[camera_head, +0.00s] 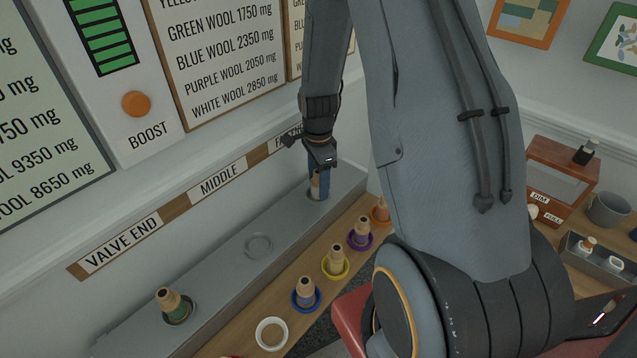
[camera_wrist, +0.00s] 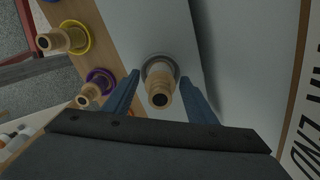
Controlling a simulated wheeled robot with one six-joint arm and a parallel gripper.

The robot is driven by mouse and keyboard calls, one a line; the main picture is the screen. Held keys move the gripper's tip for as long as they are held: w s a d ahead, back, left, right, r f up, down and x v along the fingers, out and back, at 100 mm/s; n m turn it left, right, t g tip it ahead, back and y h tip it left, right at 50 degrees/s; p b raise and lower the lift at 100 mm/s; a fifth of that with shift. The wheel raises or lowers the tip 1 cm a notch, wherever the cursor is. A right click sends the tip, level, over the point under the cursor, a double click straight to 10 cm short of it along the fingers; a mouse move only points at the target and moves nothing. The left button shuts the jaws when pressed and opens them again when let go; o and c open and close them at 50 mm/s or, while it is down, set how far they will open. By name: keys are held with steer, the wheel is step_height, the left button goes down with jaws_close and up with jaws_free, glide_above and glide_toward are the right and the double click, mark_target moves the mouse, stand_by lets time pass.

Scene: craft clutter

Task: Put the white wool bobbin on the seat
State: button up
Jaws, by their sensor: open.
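The white wool bobbin (camera_wrist: 160,82) stands upright in the far round seat (camera_wrist: 175,65) of the grey bench, its wooden neck toward the wrist camera. Its wool looks pale and is mostly hidden. In the head view the bobbin (camera_head: 316,183) shows only partly behind my fingers. My gripper (camera_head: 319,187) reaches down over the far seat. In the wrist view its blue fingers (camera_wrist: 160,100) are open on both sides of the bobbin, with visible gaps. The middle seat (camera_head: 259,245) is empty. A green bobbin (camera_head: 172,305) stands in the valve-end seat.
On the wooden strip stand bobbins in a blue ring (camera_head: 306,294), a yellow ring (camera_head: 336,262), a purple ring (camera_head: 361,234) and an orange ring (camera_head: 381,211). The white ring (camera_head: 272,333) is empty. A wall with signs rises close behind the bench.

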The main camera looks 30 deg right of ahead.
step_height(320, 180, up, 11)
steer(key=shift+w+f+b, duration=0.1)
steer(key=shift+f+b, duration=0.1)
steer(key=shift+b, duration=0.7)
steer(key=shift+a+r, duration=0.1)
steer(key=shift+r, duration=0.4)
steer(key=s+a+r+n, duration=0.1)
steer(key=s+a+n, duration=0.4)
steer(key=s+n, duration=0.3)
steer(key=s+a+r+n, duration=0.2)
steer(key=s+a+n, duration=0.3)
steer(key=s+n, duration=0.3)
steer(key=n, duration=0.3)
steer(key=shift+a+t, duration=0.3)
steer(key=shift+a, duration=0.1)
